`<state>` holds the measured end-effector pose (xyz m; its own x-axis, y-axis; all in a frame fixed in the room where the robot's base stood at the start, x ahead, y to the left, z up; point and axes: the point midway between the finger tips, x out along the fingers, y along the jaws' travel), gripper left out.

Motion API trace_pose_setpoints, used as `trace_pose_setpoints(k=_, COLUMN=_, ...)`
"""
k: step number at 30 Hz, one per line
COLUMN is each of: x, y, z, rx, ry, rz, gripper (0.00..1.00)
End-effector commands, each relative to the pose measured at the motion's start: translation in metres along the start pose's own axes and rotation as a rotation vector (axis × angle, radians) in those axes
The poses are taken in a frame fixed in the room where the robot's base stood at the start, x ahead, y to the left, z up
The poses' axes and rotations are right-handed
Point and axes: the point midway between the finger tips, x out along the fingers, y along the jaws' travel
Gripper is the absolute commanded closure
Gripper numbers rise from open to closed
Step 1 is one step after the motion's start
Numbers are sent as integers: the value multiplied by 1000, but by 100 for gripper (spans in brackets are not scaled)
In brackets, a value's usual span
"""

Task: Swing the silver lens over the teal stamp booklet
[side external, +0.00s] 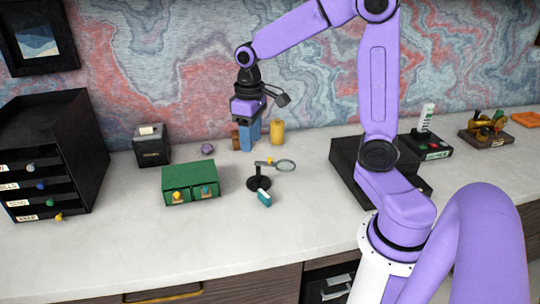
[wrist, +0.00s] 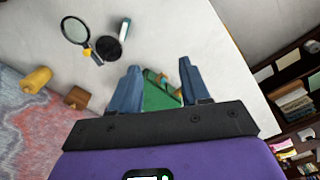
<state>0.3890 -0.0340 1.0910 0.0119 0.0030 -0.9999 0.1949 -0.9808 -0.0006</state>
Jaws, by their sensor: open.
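The silver lens (side external: 285,165) is a round, thin-rimmed magnifier on a short arm with a yellow knob (side external: 269,161), above a round black stand base (side external: 259,183). The lens extends to the right of the stand in the side view; it also shows at upper left in the wrist view (wrist: 75,30). The teal stamp booklet (side external: 264,198) lies just in front of the base, apart from the lens, and shows in the wrist view (wrist: 125,29). My gripper (side external: 246,146) is open and empty, pointing down behind and above the stand; its blue fingers show in the wrist view (wrist: 159,69).
A green two-drawer box (side external: 190,183) stands left of the lens stand. A yellow cylinder (side external: 277,132) and a brown block (wrist: 77,98) are near my gripper. A black dispenser box (side external: 152,146) and black drawer tower (side external: 48,150) are farther left. The front desk surface is clear.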

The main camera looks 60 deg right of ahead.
Motion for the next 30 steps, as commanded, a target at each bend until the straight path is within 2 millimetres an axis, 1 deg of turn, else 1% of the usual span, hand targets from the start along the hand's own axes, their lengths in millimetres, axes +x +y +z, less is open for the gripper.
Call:
trace_pose_setpoints(k=1, x=1, y=19, z=-9, rx=64, ry=-3, rz=1, gripper=54)
trace_pose_setpoints(k=5, x=3, y=67, z=-24, rx=214, ry=-6, rz=2, gripper=54)
trace_pose_setpoints(k=6, x=4, y=82, z=-27, rx=260, ry=-7, rz=3, gripper=54)
trace_pose_setpoints(k=9, x=6, y=121, z=-30, rx=370, ry=-10, rz=3, gripper=54)
trace_pose_setpoints(k=12, x=8, y=154, z=-30, rx=461, ry=-11, rz=4, gripper=54)
trace_pose_setpoints(k=15, x=10, y=178, z=-27, rx=527, ry=-11, rz=4, gripper=54)
trace_pose_setpoints(k=18, x=11, y=191, z=-24, rx=565, ry=-12, rz=4, gripper=54)
trace_pose_setpoints(k=23, x=17, y=197, z=-22, rx=581, ry=-14, rz=4, gripper=54)
trace_pose_setpoints(k=26, x=28, y=196, z=-22, rx=579, ry=-17, rz=3, gripper=54)
trace_pose_setpoints(k=30, x=52, y=196, z=-21, rx=578, ry=-18, rz=2, gripper=54)
